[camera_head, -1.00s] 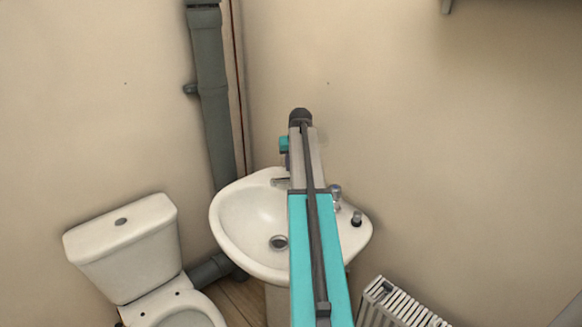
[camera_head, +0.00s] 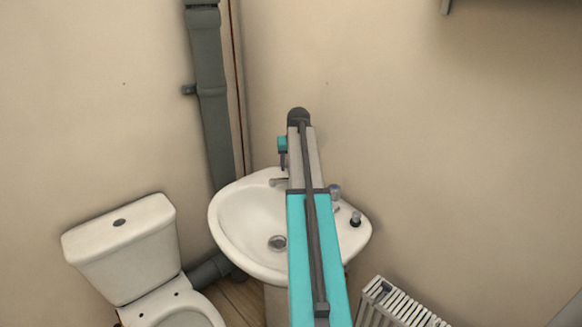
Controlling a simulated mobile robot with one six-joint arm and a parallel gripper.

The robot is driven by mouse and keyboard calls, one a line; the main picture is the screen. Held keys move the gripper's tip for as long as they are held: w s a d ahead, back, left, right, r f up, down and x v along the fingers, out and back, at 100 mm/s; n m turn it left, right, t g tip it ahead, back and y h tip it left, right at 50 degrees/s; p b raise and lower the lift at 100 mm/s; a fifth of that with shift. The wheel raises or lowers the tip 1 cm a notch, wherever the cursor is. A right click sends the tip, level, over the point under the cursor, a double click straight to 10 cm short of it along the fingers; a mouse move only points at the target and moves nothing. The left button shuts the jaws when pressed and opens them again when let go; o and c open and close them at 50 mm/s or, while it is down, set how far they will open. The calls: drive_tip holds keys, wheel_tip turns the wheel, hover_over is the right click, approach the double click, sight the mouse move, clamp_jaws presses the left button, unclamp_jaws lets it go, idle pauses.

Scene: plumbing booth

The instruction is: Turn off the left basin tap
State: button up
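The white basin (camera_head: 235,222) stands in the corner, partly hidden behind my teal and grey arm. A grey metal tap part (camera_head: 278,182) shows at its back rim, just left of my arm; I take it for the left tap, and the rest is hidden. Another chrome tap (camera_head: 335,192) shows right of my arm. My gripper (camera_head: 283,162) seems to be the small dark piece under the teal wrist, above the left tap part. It is mostly hidden by the arm. I cannot tell whether it is open, or whether it touches the tap. No running water can be made out.
A white toilet (camera_head: 120,245) stands left of the basin. A grey waste pipe (camera_head: 212,100) runs down the corner behind. A small dark-topped item (camera_head: 356,218) sits on the basin's right rim. A white radiator (camera_head: 400,308) is at lower right. The walls above are mostly bare.

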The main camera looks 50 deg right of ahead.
drive_tip(key=b+v, duration=0.1)
drive_tip(key=v, duration=1.2)
drive_tip(key=shift+r, duration=0.2)
idle(0.3)
